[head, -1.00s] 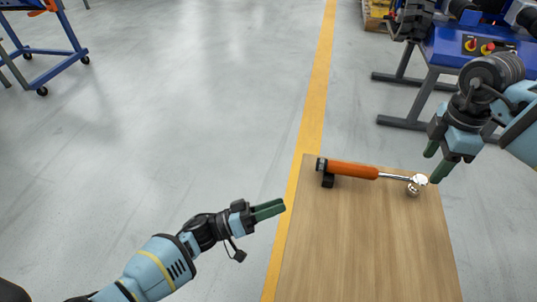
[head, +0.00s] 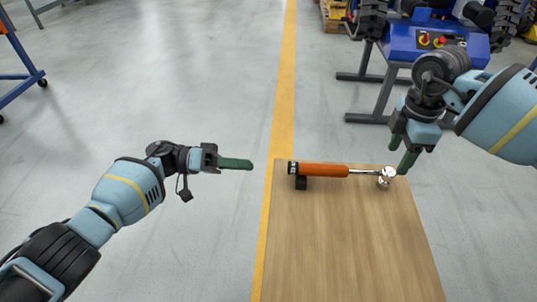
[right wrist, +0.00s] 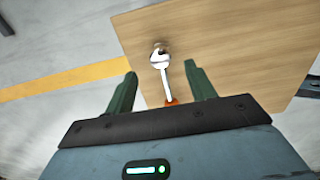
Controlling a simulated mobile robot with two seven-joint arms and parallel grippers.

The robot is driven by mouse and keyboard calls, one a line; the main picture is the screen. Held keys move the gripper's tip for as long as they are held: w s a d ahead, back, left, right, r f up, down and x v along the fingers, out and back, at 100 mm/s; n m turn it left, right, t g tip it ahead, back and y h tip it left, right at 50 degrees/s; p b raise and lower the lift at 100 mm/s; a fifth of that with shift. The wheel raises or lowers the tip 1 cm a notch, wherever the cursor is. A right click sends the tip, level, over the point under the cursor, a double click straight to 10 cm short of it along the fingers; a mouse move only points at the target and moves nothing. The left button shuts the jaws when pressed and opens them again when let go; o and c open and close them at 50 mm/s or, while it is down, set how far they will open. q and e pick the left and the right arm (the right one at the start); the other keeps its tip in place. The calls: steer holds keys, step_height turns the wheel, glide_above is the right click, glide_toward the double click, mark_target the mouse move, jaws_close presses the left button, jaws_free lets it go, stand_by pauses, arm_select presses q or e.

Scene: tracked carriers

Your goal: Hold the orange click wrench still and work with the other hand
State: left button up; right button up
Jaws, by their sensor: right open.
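The orange click wrench (head: 323,170) lies level across the far end of a wooden tabletop (head: 350,240), its orange handle to the left and its metal shaft to the right. A small black support (head: 301,183) is under the handle's left end. The metal head (head: 386,177) is at a round metal piece; it also shows in the right wrist view (right wrist: 160,58). My left gripper (head: 252,164) is left of the handle's end, apart from it, fingers overlapping edge-on. My right gripper (head: 401,157) is open and empty near the wrench head, which appears between its fingers in the right wrist view.
A blue machine bench (head: 440,45) on grey legs stands beyond the table at the right. A blue frame (head: 22,78) stands at the far left. A yellow floor line (head: 283,90) runs along the table's left side. The near tabletop and left floor are clear.

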mark_target(391, 171)
steer(key=shift+f, duration=3.85)
jaws_close()
arm_select(q)
steer(key=shift+o, duration=0.2)
steer(key=shift+s+d+r+m+g, duration=0.1)
steer(key=shift+d+r+m+g, duration=0.2)
steer(key=shift+d+m, duration=0.2)
steer(key=w+d+r+m+y, duration=0.1)
steer(key=d+r+m+y, duration=0.4)
steer(key=r+m+y, duration=0.2)
steer(key=shift+d+m+y, duration=0.4)
steer(key=shift+m+y, duration=0.9)
steer(key=shift+y, duration=0.7)
steer(key=shift+x, duration=3.55)
